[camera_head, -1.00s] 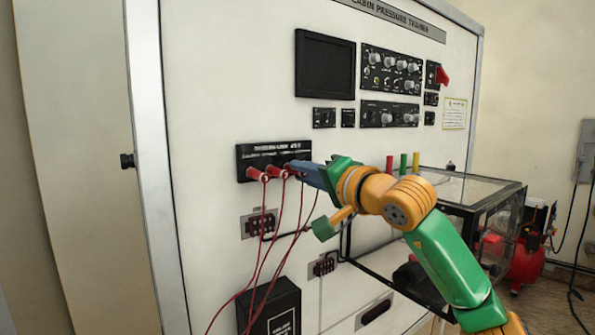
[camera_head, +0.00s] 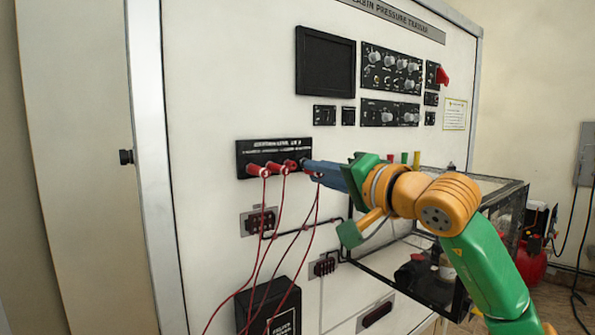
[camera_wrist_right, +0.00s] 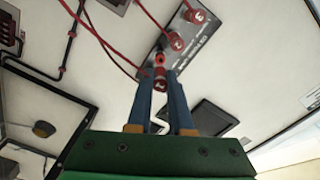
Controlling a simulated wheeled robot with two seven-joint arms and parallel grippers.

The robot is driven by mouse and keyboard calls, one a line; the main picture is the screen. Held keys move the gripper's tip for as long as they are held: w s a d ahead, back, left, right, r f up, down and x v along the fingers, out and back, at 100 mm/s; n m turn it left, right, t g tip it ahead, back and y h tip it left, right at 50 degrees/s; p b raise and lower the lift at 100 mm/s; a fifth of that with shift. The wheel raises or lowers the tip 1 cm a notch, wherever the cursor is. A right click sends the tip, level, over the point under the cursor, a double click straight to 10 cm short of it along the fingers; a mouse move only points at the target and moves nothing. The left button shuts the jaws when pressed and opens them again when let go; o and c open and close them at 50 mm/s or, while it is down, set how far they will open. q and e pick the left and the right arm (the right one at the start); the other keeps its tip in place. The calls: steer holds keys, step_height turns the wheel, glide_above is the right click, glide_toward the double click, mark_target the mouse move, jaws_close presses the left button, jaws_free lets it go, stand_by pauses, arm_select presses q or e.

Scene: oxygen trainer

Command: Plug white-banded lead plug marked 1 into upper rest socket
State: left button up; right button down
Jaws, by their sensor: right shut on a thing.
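My right gripper (camera_head: 310,168) is at the right end of a black lead panel (camera_head: 246,158). In the wrist view its blue fingers (camera_wrist_right: 161,92) are closed on the red plug marked 1 (camera_wrist_right: 160,80), with a red lead attached. A small red fitting (camera_wrist_right: 160,57) shows just beyond this plug; whether they touch is unclear. Red plugs marked 2 (camera_wrist_right: 176,41) and 3 (camera_wrist_right: 195,16) sit in the panel. The plug's white band is not clear. Two small socket plates are on the wall, one higher (camera_head: 259,221) and one lower (camera_head: 323,267); no rest label is readable. My left gripper is out of view.
Red leads (camera_head: 262,262) hang below the panel, across the front of the higher plate and a black box (camera_head: 273,305). A clear-topped case (camera_head: 480,190) stands right, behind my right arm. A dark screen (camera_head: 325,63) and knob panels (camera_head: 391,72) are above.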

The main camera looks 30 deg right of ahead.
steer(key=shift+s, duration=0.3)
steer(key=w+p, duration=0.1)
steer(key=w, duration=0.1)
steer(key=w+p, duration=0.1)
steer(key=w, duration=0.2)
steer(key=shift+a+r, duration=0.1)
steer(key=shift+a, duration=0.1)
